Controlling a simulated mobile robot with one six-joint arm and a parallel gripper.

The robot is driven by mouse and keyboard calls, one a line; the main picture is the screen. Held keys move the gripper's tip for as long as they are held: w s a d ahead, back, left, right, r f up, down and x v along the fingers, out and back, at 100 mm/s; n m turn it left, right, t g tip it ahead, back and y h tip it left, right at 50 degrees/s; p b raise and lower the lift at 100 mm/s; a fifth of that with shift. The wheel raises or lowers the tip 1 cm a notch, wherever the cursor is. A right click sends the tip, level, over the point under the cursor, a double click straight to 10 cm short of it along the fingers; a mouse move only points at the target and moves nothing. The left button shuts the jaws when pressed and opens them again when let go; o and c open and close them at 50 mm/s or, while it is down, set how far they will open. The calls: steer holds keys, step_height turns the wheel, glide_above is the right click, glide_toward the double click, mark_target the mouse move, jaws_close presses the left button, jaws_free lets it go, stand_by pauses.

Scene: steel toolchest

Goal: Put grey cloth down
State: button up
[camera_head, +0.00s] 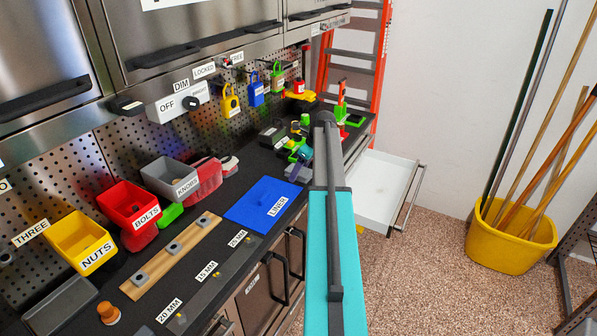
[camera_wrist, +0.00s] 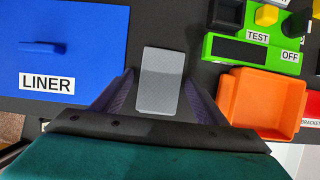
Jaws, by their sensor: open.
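A small grey cloth (camera_wrist: 160,85), a flat rectangle with rounded corners, lies on the black worktop in the wrist view. My gripper (camera_wrist: 159,77) is open, with one dark purple finger on each side of the cloth. Dark gaps show between the cloth and both fingers. In the head view my gripper (camera_head: 303,156) is over the worktop beyond the blue liner, partly hidden by my arm. The cloth is hard to make out there.
The blue LINER panel (camera_wrist: 70,45) lies left of the cloth. An orange bin (camera_wrist: 265,102) and a green TEST/OFF box (camera_wrist: 255,48) stand to the right. In the head view, a white drawer (camera_head: 385,190) is open right of my arm.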

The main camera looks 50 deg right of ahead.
steer(key=b+v, duration=0.3)
steer(key=v, duration=0.9)
steer(key=shift+r, duration=0.15)
steer(key=shift+w, duration=0.1)
stand_by(1.0)
